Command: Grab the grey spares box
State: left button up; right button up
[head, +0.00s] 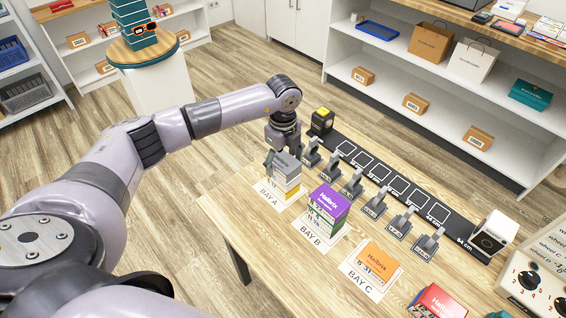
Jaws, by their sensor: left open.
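A grey box (287,166) tops a small stack on the BAY A sheet (265,194) on the wooden table; it appears to be the spares box, but its label is too small to read. Lighter boxes with a yellow one are under it. My left gripper (283,152) points down at the top of this stack, open, its fingers at the grey box's upper end. Whether the fingers touch the box I cannot tell, and the gripper hides the box's far part. My right gripper is not in view.
A purple-topped stack (328,198) stands on BAY B, and an orange box (379,261) on BAY C. Several grey clamp-like stands (375,204) line a black marked strip (420,190) behind. A red box (440,302) is at the front edge.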

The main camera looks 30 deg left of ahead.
pick_arm(q)
jog(key=shift+c, duration=0.4)
jog(key=c, duration=1.2)
